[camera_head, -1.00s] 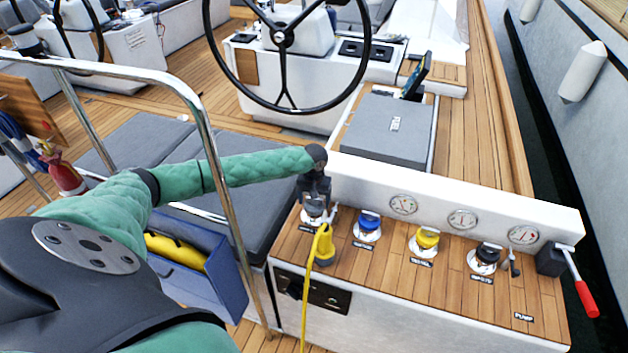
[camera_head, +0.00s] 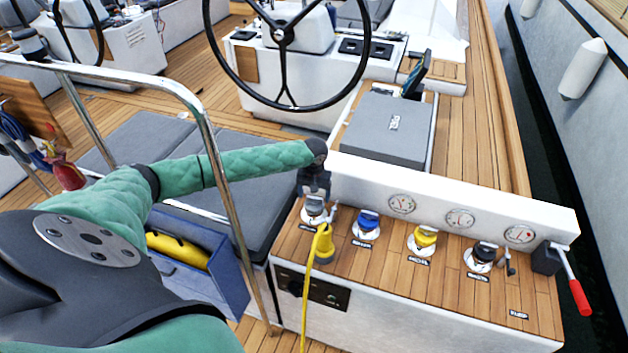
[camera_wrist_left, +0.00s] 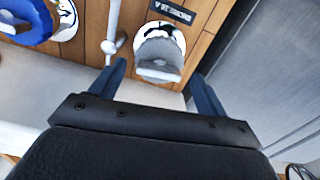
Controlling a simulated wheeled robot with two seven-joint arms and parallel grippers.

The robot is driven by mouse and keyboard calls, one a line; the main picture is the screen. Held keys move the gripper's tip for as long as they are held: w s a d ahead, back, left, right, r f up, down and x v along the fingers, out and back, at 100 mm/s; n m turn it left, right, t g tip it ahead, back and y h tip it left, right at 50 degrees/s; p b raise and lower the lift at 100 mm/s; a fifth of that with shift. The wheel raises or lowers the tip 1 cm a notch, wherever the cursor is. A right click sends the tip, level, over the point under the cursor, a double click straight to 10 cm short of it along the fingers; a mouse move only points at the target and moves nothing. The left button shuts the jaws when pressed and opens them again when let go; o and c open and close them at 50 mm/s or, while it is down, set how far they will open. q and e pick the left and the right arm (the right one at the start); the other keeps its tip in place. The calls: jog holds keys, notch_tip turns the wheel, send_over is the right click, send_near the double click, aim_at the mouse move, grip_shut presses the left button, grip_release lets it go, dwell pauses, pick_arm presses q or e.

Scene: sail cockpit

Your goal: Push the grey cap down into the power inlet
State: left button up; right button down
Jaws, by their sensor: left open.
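The grey cap (camera_head: 313,205) is at the left end of the wooden console top, on a round white fitting with a dark label beside it. In the left wrist view the grey cap (camera_wrist_left: 158,52) shows between and just beyond my fingertips, with the white ring of the power inlet (camera_wrist_left: 178,32) behind it. How deep the cap sits in the inlet is not clear. My left gripper (camera_head: 314,188) is right above the cap; in the wrist view my left gripper (camera_wrist_left: 158,70) has its two fingers apart, with nothing held between them. My right gripper is not in view.
A yellow plug (camera_head: 324,243) with a hanging cable stands close in front of the cap. Blue (camera_head: 368,222), yellow (camera_head: 425,237) and black (camera_head: 484,252) caps line up to the right. A steel rail (camera_head: 215,150) crosses before my left arm.

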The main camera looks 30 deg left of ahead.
aim_at(314, 203)
pick_arm(q)
jog(key=shift+r, duration=0.3)
notch_tip(314, 203, up, 3)
jog(key=p, duration=0.3)
jog(key=shift+f, duration=0.1)
jog(key=shift+r+p, duration=0.5)
jog(key=shift+r, duration=0.85)
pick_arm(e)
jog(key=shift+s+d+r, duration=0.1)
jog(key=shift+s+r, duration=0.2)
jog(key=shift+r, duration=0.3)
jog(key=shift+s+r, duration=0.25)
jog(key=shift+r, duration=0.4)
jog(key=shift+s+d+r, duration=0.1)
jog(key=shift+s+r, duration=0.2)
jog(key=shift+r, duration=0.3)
